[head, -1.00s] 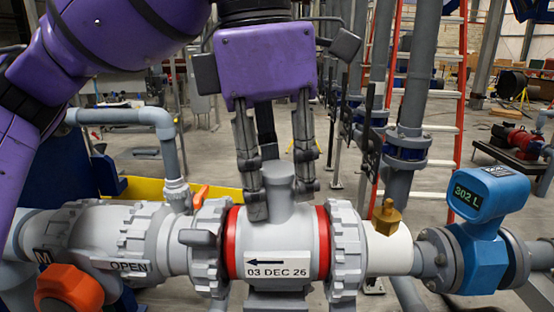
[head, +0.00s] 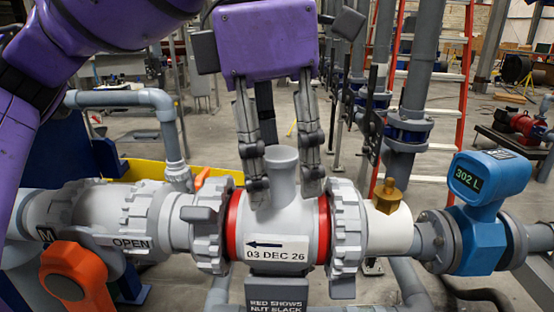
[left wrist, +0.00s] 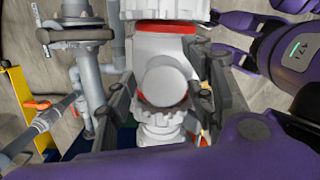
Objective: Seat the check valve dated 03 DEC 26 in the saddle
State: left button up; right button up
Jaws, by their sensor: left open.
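The grey check valve (head: 278,218) labelled 03 DEC 26, with an arrow pointing left, sits upright in line with the pipe. It lies between two large ribbed nuts (head: 211,230) (head: 346,232). A red band shows at each end of its body. Part of the saddle (head: 280,268) shows under it. My left gripper (head: 285,187) is open and points down, one finger on each side of the valve's neck. In the left wrist view, the neck's round top (left wrist: 167,82) lies between the open fingers (left wrist: 158,97).
An orange handle (head: 75,275) and a pipe section marked OPEN are at left. A brass fitting (head: 388,195) and a blue meter (head: 485,215) reading 302 L stand at right. A grey elbow pipe (head: 120,98) rises at back left.

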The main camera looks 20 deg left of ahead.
pick_arm(q)
notch_tip(320, 180, up, 12)
jog(key=a, duration=0.1)
jog(key=shift+s, duration=0.3)
